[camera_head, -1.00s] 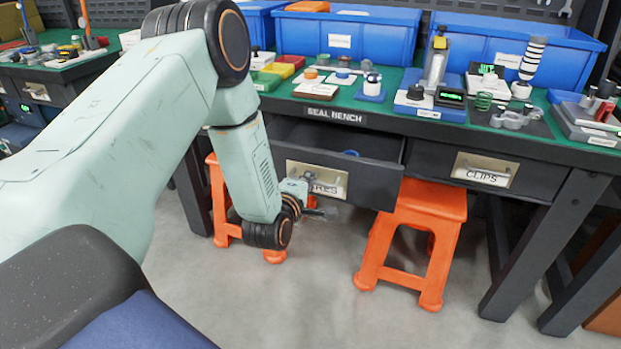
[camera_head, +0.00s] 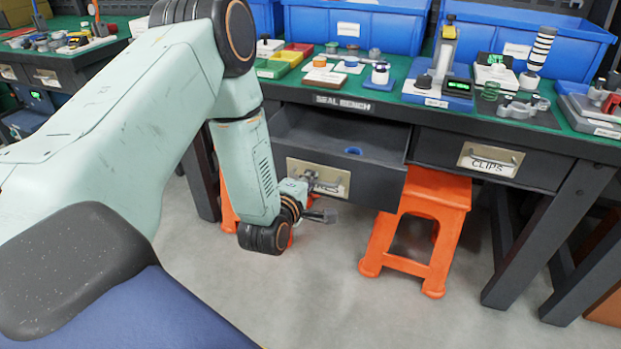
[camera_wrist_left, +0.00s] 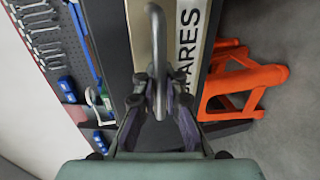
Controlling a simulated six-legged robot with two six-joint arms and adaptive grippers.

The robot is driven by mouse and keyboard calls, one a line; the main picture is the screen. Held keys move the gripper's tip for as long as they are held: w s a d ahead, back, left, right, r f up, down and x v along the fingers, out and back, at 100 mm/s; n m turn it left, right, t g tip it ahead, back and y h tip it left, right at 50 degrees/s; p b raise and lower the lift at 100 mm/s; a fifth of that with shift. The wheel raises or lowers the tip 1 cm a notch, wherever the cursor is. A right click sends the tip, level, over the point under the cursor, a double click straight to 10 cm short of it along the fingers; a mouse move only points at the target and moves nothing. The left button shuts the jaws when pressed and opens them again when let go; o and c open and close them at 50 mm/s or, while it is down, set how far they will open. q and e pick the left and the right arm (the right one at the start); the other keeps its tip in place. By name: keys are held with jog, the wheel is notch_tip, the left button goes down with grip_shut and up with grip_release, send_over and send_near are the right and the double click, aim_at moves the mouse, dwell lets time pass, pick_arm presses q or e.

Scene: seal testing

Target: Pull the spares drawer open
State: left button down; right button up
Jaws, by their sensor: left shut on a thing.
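The spares drawer (camera_head: 375,177) stands pulled part way out under the seal bench, with its inside showing from above. A small blue ring (camera_head: 354,151) lies in it. Its pale label plate (camera_head: 334,184) is partly hidden by my left gripper (camera_head: 311,182). In the left wrist view the SPARES label (camera_wrist_left: 188,45) shows beside the metal handle (camera_wrist_left: 156,40), and my left gripper (camera_wrist_left: 160,98) is shut on that handle, one finger on each side. My right gripper is not in view.
The closed CLIPS drawer (camera_head: 486,165) is to the right. Orange stools (camera_head: 424,230) stand below the bench, one near the open drawer's right end. The green bench top (camera_head: 395,92) holds blue bins and testing items. The floor in front is clear.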

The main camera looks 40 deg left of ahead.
pick_arm(q)
jog(key=shift+r, duration=0.1)
jog(key=c, duration=1.7)
grip_release()
jog(key=shift+c, duration=0.2)
jog(key=v, duration=1.2)
jog(key=s+d+f+m+g+h+p, duration=0.1)
jog(key=s+d+f+m+g+h, duration=0.15)
jog(key=s+f+m+g, duration=0.3)
jog(key=s+d+f+m+g+h+p, duration=0.1)
jog(key=s+d+f+m+g, duration=0.25)
jog(key=f+m, duration=0.4)
jog(key=s+d+m+g+p, duration=0.3)
jog(key=s+m+g, duration=0.3)
jog(key=s, duration=0.9)
jog(key=shift+s+d+f+m+p, duration=0.2)
jog(key=shift+d+f+m+p, duration=0.25)
jog(key=shift+m, duration=0.25)
